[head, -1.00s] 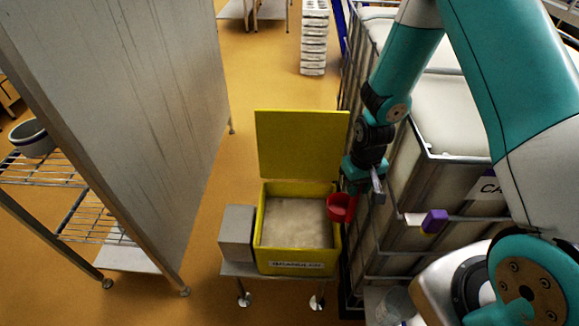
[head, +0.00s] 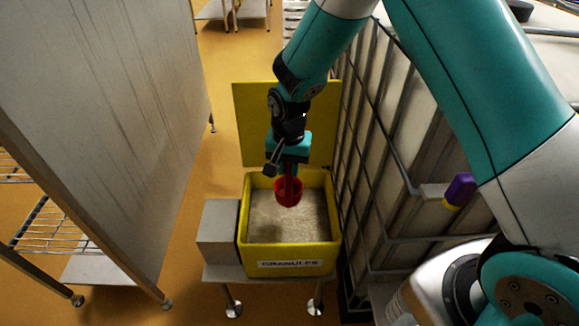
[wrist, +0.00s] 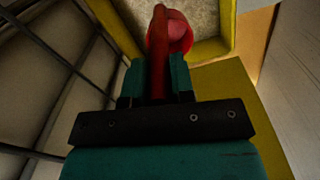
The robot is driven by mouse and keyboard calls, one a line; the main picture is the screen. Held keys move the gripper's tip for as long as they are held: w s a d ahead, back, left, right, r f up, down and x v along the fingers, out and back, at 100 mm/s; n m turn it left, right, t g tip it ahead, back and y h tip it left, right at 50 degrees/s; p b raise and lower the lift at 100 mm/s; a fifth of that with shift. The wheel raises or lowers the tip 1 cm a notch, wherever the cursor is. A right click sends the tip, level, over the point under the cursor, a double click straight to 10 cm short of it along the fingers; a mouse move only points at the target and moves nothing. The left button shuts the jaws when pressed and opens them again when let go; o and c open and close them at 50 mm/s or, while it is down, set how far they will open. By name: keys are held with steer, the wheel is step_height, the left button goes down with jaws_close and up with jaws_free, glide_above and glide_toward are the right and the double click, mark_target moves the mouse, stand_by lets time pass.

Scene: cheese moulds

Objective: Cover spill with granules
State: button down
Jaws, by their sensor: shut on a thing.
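A yellow bin (head: 292,269) labelled GRANULES stands with its lid (head: 238,120) open at the back. It is filled with pale grey-beige granules (head: 270,222). My gripper (head: 289,172) is shut on the handle of a red scoop (head: 289,192) and holds it over the back part of the bin. In the wrist view my gripper (wrist: 158,82) holds the red scoop (wrist: 172,32), with granules (wrist: 215,15) beyond it. I cannot tell whether the scoop touches the granules or holds any. No spill is visible.
A grey box (head: 218,231) sits left of the bin on a small metal stand (head: 225,272). A caged white tank (head: 395,130) stands close on the right. A tall grey panel (head: 110,120) and wire shelf (head: 45,230) are at left. Orange floor (head: 225,60) lies between.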

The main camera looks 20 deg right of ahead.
mark_target(289, 200)
steer(key=shift+d+f+b, duration=0.1)
steer(key=shift+f+b, duration=4.15)
steer(key=shift+f, duration=2.45)
steer(key=shift+r, duration=0.1)
step_height(289, 200, up, 15)
steer(key=p, duration=1.2)
